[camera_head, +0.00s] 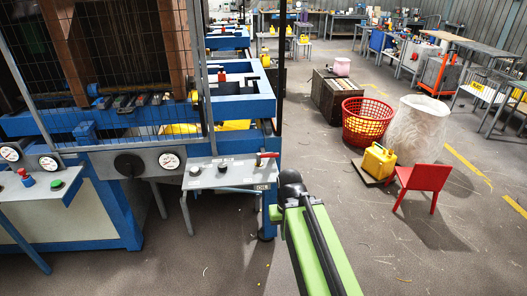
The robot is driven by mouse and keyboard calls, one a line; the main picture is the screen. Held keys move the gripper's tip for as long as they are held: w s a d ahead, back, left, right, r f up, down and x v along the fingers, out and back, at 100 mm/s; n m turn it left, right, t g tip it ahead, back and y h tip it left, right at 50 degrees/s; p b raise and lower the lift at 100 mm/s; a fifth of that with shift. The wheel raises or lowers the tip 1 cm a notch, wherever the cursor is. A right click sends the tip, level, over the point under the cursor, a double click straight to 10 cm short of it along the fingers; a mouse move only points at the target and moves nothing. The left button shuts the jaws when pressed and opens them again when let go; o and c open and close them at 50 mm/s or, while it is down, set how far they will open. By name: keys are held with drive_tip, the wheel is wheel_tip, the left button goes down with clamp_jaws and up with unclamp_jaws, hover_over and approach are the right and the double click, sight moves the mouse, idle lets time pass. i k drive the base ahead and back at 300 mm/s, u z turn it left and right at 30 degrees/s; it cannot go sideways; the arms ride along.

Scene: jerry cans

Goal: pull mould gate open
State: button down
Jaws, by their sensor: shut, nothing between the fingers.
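The mould gate, a wire-mesh guard in a grey frame (200,70), stands across the front of the blue machine at the upper left. I cannot tell how far it is open or shut. Through its mesh show brown uprights and part of the machine's inside. My green and black arm (318,240) reaches up from the bottom centre, with a dark rounded joint at its far end, to the right of the gate and apart from it in the picture. My gripper's fingers do not show; they are beyond or behind this joint, or out of frame.
A control panel (225,172) with a red lever juts out below the gate, and a gauge panel (130,163) is left of it. A red chair (420,180), yellow can (378,162), red basket (367,120) and white sack (418,130) stand right. Floor near my arm is clear.

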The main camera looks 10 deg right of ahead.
sight(4, 48)
drive_tip(key=i, duration=0.9)
drive_tip(key=z, duration=0.05)
